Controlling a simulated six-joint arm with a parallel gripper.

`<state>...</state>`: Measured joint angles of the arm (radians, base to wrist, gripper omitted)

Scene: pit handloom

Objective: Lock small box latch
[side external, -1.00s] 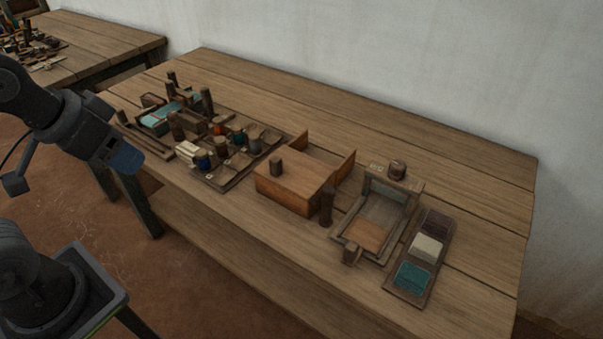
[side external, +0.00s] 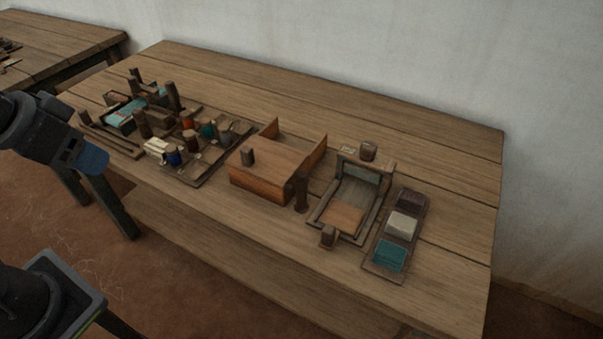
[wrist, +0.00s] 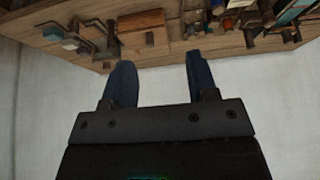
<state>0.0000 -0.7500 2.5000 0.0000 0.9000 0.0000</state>
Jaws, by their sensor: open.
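The box also shows in the wrist view (wrist: 139,27), upside down beyond the fingers. My gripper (side external: 93,160) is off the table's front left side, well apart from the box. In the wrist view, its two blue fingers (wrist: 161,82) are spread with nothing between them.
A wooden frame (side external: 322,215) and a tray with several coloured blocks (side external: 377,268) lie right of the box. A tray of spools and cups (side external: 200,180) and upright posts (side external: 172,96) crowd the left. The table's back (side external: 380,120) is clear.

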